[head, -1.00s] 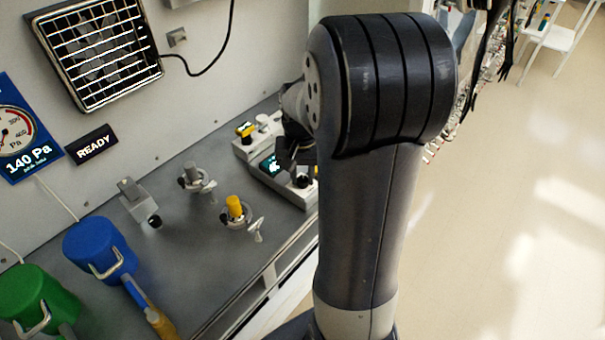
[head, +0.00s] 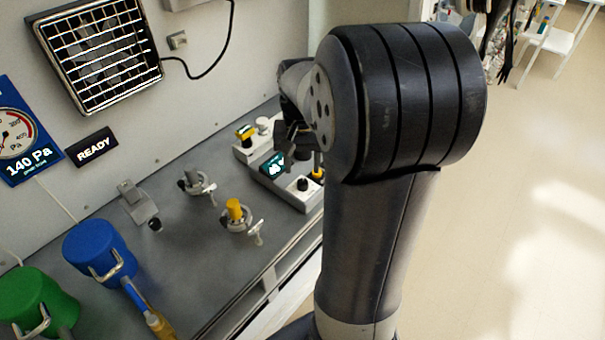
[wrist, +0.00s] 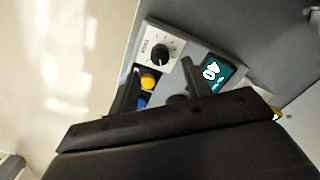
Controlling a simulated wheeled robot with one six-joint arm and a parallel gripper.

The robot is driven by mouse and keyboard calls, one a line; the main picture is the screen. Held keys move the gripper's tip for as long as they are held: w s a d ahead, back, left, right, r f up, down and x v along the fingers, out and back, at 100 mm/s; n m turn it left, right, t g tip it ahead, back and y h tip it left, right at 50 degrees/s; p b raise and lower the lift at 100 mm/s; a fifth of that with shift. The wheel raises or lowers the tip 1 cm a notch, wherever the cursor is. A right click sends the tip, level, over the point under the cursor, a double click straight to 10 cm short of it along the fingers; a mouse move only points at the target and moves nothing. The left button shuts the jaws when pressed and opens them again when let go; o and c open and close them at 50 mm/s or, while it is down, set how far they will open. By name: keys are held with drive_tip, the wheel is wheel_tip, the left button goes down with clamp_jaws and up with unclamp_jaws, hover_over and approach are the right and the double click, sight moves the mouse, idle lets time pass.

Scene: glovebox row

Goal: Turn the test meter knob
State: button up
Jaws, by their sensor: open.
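The test meter (head: 284,190) is a pale box on the bench, with a lit dark screen (head: 274,163) on its top. Its round black knob (head: 303,184) sits near the front end. In the wrist view the knob (wrist: 160,53) has a pale pointer line and printed marks around it. My gripper (wrist: 162,85) is open and empty, its two dark fingers spread over the meter. The knob shows beyond the fingertips, apart from them. In the head view my gripper (head: 290,138) is partly hidden by my arm, above the meter's far end.
Yellow (wrist: 149,80) and blue (wrist: 143,101) plugs sit on the meter beside the knob. A small device with a yellow top (head: 245,132) stands behind it. Clamps, one with a yellow cap (head: 235,210), stand to the left. A blue canister (head: 100,250) stands farther left.

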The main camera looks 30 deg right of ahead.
sight(303, 181)
wheel_tip(303, 181, up, 6)
drive_tip(key=shift+f, duration=0.1)
idle(0.4)
wheel_tip(303, 181, down, 11)
idle(0.5)
